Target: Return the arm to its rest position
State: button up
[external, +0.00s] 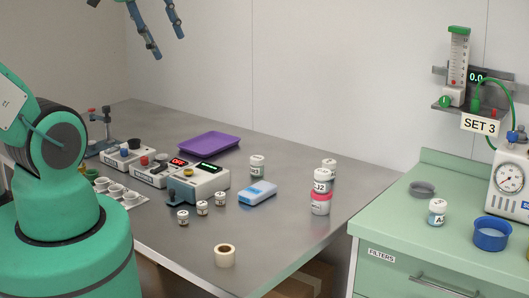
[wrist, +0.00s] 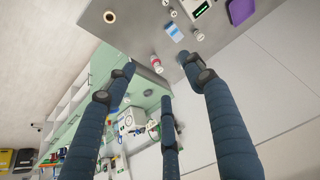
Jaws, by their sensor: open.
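My gripper (external: 167,45) is high at the top of the external view, above the back left part of the steel table (external: 300,234). Its dark blue fingers point down and are spread apart, with nothing between them. Its upper part and much of my arm are outside the picture. In the wrist view my gripper (wrist: 157,72) shows three separated, empty fingers. The table, the green cabinet and the wall lie far beyond them. My green base and a lower arm joint stand at the left of the external view.
Air around my gripper is clear.

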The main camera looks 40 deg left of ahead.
notch_tip(320, 180, down, 5)
jog(key=b, duration=0.4)
